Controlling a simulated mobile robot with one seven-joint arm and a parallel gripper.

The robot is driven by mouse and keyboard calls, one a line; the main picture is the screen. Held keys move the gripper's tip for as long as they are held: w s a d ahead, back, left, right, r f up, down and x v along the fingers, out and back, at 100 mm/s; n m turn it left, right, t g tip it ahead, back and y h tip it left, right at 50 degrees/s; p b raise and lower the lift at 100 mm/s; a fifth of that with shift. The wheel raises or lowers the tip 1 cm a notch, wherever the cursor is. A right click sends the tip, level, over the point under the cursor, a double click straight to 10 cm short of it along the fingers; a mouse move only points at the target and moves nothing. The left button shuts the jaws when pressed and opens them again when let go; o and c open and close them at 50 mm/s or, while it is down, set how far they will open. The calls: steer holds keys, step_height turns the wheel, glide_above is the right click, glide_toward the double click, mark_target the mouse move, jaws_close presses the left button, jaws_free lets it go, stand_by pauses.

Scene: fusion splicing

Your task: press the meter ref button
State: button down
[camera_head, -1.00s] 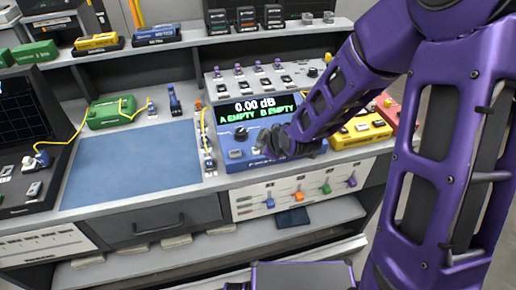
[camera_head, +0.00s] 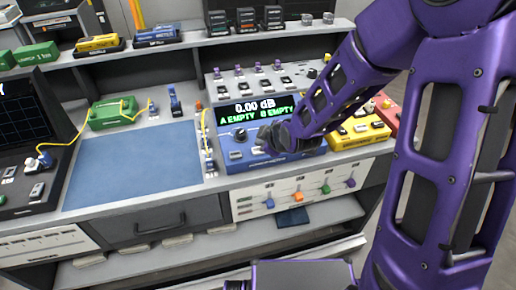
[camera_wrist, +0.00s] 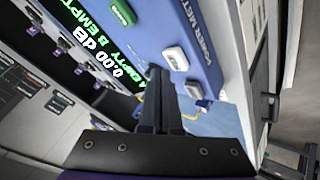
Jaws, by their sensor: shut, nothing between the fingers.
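The blue power meter (camera_head: 232,166) stands on the bench, its screen (camera_head: 258,109) reading 0.00 dB, A EMPTY and B EMPTY. Contact cannot be told. In the head view my gripper (camera_head: 264,140) covers part of the face.
A blue mat (camera_head: 130,168) lies left of the meter, with a thin yellow-cable device beside it. A yellow box (camera_head: 358,133) and a red box (camera_head: 387,112) stand to the right. A shelf with small devices runs behind. Drawers are below.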

steer(key=shift+r+p, duration=2.05)
steer(key=shift+r, duration=0.5)
steer(key=shift+f, duration=0.1)
